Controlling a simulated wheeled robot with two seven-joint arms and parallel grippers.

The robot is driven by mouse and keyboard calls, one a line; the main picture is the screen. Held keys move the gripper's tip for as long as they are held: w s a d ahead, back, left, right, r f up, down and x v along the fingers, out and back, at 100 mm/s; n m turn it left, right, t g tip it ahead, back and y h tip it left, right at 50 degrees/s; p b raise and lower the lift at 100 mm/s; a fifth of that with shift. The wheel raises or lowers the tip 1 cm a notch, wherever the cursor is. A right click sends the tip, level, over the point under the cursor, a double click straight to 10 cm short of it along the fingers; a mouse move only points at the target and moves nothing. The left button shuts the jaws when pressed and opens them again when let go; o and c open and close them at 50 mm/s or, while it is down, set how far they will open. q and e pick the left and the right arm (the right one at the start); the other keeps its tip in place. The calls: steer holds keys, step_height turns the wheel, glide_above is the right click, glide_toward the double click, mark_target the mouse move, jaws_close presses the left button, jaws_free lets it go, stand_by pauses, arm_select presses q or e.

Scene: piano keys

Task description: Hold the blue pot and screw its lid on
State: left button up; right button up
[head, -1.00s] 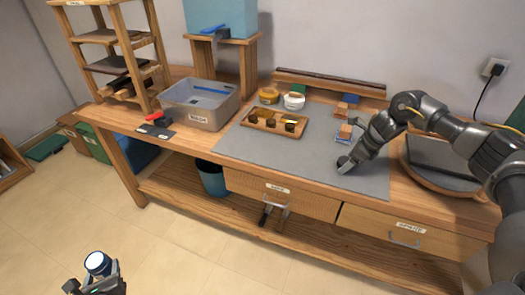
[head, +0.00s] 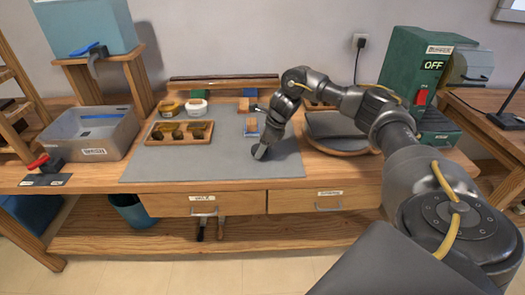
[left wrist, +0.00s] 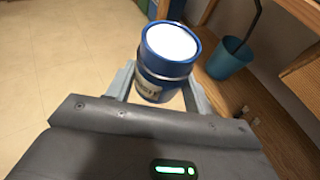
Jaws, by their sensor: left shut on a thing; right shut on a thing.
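The blue pot (left wrist: 168,58) is upright in the left wrist view, with a round white top inside a blue rim and a pale label. My left gripper (left wrist: 162,88) is shut on it, one finger on each side. The pot and left gripper are outside the head view. My right gripper (head: 262,148) points down at the grey mat (head: 220,168), near its right side. It is shut on a small dark thing at its tips, probably the lid; the fingers mostly hide it. The pot and this thing are well apart.
A wooden tray (head: 181,143) with several dark pieces lies on the mat, with yellow and white round containers (head: 196,107) behind. A grey bin (head: 93,130) stands left. A round board (head: 338,147) and green machine (head: 420,80) are right. A blue bucket (left wrist: 230,58) is below the bench.

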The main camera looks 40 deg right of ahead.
arm_select(q)
steer(key=shift+f, duration=0.25)
steer(key=shift+r+p, duration=0.35)
steer(key=shift+r, duration=0.15)
arm_select(e)
steer(key=s+d+r, duration=0.3)
steer(key=s+r, duration=0.8)
steer(key=s, duration=0.2)
steer(key=shift+s, duration=0.35)
steer(key=shift+d+r, duration=0.1)
